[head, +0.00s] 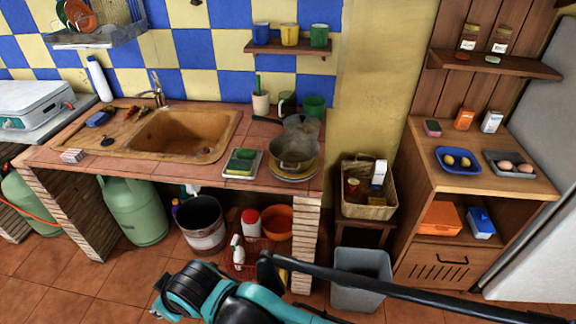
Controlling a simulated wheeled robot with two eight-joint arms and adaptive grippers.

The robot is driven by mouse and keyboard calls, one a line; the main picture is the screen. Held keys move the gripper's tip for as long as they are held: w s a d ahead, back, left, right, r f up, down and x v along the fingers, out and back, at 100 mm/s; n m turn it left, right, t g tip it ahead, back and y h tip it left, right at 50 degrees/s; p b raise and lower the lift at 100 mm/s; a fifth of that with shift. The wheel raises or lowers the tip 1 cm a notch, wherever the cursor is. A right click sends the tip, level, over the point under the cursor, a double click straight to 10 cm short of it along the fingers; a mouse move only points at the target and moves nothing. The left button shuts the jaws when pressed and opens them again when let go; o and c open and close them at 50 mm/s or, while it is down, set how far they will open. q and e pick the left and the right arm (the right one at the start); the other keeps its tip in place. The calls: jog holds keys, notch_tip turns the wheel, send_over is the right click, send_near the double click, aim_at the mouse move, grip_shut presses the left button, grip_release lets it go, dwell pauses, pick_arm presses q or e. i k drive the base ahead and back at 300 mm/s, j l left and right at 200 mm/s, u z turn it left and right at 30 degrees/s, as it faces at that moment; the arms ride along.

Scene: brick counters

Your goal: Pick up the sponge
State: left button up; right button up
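A green and yellow sponge (244,156) lies on a small white tray (228,173) on the tiled counter, right of the sink. Its green side is up, and it seems to be made of more than one piece. Parts of my teal and black arm cross the bottom of the view, well below the counter. No gripper fingers can be made out on either arm.
A pan (295,151) stands on a yellow plate right of the tray. The sink basin (184,134) is on the tray's left. A cup with a green handle (260,103) stands behind. A grey bin (361,279) and a basket (369,186) are at right. Open floor lies in front.

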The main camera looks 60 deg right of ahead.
aim_at(241, 167)
jog(key=z, duration=1.8)
